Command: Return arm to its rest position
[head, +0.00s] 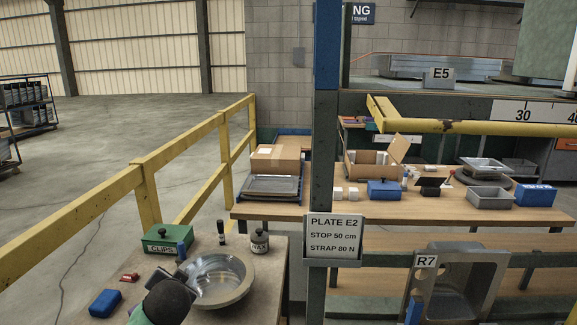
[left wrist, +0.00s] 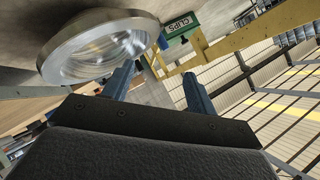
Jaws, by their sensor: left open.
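My left gripper (head: 182,260) is low at the left in the head view, over the near-left table, close to the left side of a round metal basin (head: 222,280). In the left wrist view the gripper (left wrist: 158,84) is open, with nothing between its blue fingers. There the basin (left wrist: 98,50) lies beyond and to the left of the fingers; I cannot tell whether they touch it. A blue fingertip (head: 412,311), apparently of my right gripper, shows at the bottom edge in front of the R7 sink (head: 470,280); its jaw state is hidden.
A green CLIPS box (head: 168,239), a dark jar (head: 260,242), a blue block (head: 105,303) and a red item (head: 129,277) share the table. A yellow rail (head: 180,149) runs along its left. A post with a PLATE E2 sign (head: 333,236) stands to the right.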

